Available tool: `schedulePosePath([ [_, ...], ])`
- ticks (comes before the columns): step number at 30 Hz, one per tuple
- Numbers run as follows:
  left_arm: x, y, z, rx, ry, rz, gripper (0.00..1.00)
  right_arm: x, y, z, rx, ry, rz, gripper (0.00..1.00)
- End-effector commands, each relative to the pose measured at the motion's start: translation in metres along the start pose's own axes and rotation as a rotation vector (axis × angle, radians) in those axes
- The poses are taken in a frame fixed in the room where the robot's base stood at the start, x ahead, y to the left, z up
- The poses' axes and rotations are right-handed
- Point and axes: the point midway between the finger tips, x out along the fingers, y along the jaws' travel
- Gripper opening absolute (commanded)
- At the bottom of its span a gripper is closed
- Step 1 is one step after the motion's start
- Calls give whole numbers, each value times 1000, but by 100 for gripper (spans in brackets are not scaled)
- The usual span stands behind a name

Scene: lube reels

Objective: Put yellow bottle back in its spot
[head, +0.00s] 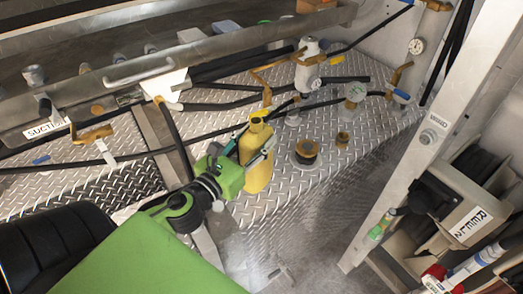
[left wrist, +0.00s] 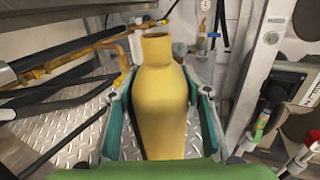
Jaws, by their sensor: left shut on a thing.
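The yellow bottle (head: 257,168) is upright in the head view, near the middle of the picture. It shows large in the left wrist view (left wrist: 161,100), with its neck at the top. My left gripper (head: 246,152) is shut on the bottle, with its teal-lined fingers on either side of the body. The fingers also show on both sides of the bottle in the left wrist view (left wrist: 160,110). The bottle is in front of the diamond-plate surface (head: 310,176); I cannot tell whether its base touches it. My right gripper is not in view.
Black hoses (head: 225,105) and a white-capped valve (head: 307,68) lie behind. A metal post (head: 420,140) and a reel cabinet (head: 468,225) are at the right. A metal rail (head: 190,60) runs along the upper left.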

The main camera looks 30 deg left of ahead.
Motion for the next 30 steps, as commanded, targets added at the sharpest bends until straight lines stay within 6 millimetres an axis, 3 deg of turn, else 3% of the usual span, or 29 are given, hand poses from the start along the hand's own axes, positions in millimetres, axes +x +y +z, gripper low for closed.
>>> schedulePosePath([
  [6, 26, 6, -32, -2, -3, 1, 0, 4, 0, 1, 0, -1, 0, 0],
  [14, 38, 9, -49, -3, -2, 1, 0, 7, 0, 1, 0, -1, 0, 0],
  [21, 36, 8, -74, -5, -1, 0, 0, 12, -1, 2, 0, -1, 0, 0],
  [30, 36, 8, -76, -1, -2, -2, 0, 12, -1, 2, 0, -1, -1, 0],
])
